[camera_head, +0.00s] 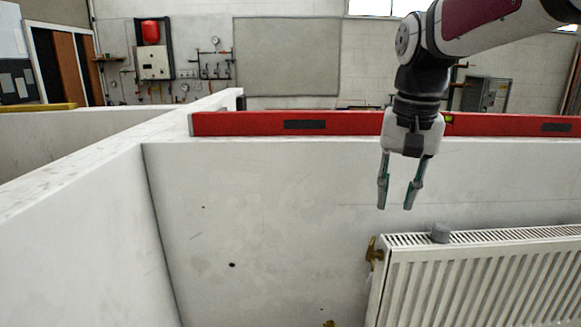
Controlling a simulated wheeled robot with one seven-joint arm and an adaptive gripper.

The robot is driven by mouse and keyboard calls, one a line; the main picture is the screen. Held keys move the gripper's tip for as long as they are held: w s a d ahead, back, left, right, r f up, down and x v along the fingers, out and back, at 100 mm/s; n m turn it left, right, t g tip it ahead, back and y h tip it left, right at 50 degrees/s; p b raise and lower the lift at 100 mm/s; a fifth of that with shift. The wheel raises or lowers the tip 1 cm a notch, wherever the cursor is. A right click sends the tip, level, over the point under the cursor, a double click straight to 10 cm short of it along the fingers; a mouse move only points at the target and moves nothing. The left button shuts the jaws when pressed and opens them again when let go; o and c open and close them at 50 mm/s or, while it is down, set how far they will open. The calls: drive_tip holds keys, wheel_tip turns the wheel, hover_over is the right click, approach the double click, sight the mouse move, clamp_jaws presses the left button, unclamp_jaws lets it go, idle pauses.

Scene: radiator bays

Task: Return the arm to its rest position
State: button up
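My gripper (399,192) hangs from my arm at the right of the head view, pointing down. Its two fingers are apart with nothing between them. It is in front of the white bay wall (270,215), above and left of the radiator. The white radiator (490,283) stands at the lower right, with a brass valve (374,254) at its upper left corner. A small grey cylinder (440,232) sits on its top grille, below and right of the fingertips and apart from them.
A red spirit level (270,124) lies along the wall's top edge, passing behind my gripper. A side partition (85,230) meets the wall at the left. A boiler (153,62) and pipework are on the far wall. Open space lies left of my gripper.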

drive_tip(key=s+f+n+t, duration=0.2)
drive_tip(key=s, duration=0.8)
drive_tip(key=s+f+n+t, duration=0.2)
drive_tip(key=s+f, duration=0.1)
drive_tip(key=s, duration=0.7)
drive_tip(key=shift+f, duration=0.3)
